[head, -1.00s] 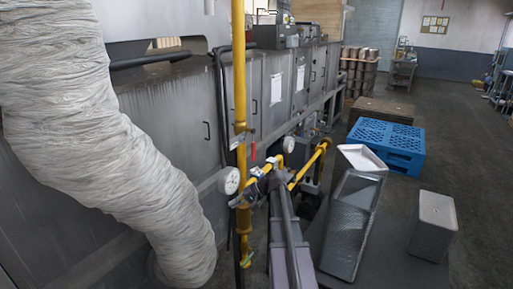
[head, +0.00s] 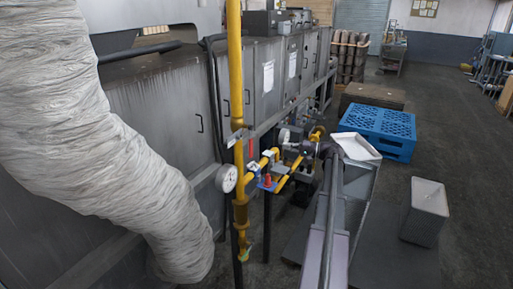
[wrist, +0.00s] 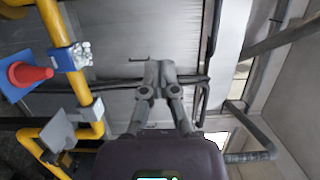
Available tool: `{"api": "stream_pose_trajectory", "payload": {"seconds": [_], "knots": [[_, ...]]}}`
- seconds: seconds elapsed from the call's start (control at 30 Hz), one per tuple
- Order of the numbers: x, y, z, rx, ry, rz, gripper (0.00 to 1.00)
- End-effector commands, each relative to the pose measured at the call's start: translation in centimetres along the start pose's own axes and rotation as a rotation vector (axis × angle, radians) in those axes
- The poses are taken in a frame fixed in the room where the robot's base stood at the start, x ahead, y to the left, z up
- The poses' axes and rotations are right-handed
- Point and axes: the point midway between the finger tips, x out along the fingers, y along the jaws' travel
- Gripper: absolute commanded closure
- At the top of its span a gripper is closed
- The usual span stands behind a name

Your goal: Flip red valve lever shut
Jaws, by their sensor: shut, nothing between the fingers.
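A narrow upright red piece (head: 250,149), which looks like the lever, stands against the tall yellow pipe (head: 236,75) in the head view. Below it a red knob or cone (head: 268,181) sits on a blue plate; it also shows in the wrist view (wrist: 31,73), at the left. I cannot tell for sure which red piece is the valve lever. My gripper (wrist: 158,72) is shut and empty in the wrist view, to the right of the yellow pipe and apart from both.
A thick pale hose (head: 95,140) fills the left. A blue crate (head: 378,125) and a grey box (head: 427,203) stand on the right, with open floor beyond. Grey cabinets (head: 160,110) line the back.

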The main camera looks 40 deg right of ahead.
Motion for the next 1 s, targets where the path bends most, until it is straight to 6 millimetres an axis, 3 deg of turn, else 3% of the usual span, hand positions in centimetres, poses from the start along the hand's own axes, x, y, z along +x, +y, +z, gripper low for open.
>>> {"api": "stream_pose_trajectory", "payload": {"seconds": [0.47, 0.67, 1.0], "knots": [[1.0, 0.1, 0.1, 0.0, -0.003, 0.002, 1.0], [3.0, 0.1, 0.1, 0.0, -0.004, 0.002, 1.0], [8.2, 0.1, 0.1, 0.0, -0.005, 0.002, 1.0]]}}
